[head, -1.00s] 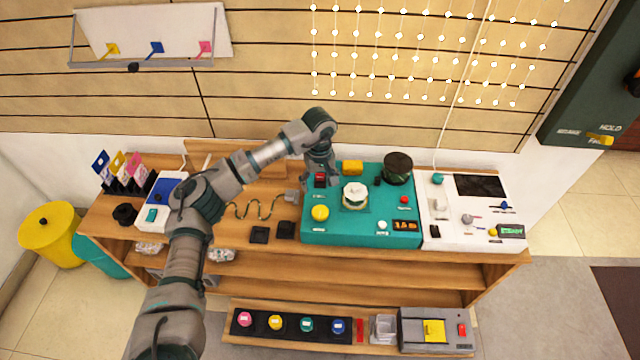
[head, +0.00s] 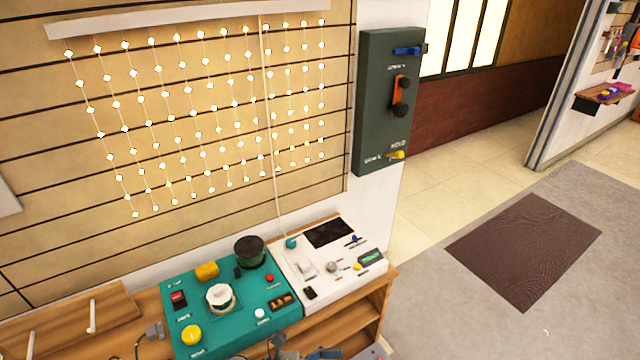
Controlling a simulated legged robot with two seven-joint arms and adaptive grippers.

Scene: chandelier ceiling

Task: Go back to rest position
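Dark finger-like parts and a grey-and-blue piece show at the bottom edge of the head view, in front of the console. They look like part of one of my arms, perhaps the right gripper (head: 276,345), cut off by the frame. I cannot tell whether it is open or shut, and nothing is seen held. My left gripper is not in view. The teal console (head: 235,326) stands on the wooden bench with a yellow button (head: 191,335), a white knob (head: 220,297) and a dark round cap (head: 250,251).
A white panel (head: 296,289) adjoins the console on the right. A dark green wall box (head: 378,130) with levers hangs above the bench. A string-light curtain (head: 205,110) covers the wall. Open floor with a brown mat (head: 525,250) lies to the right.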

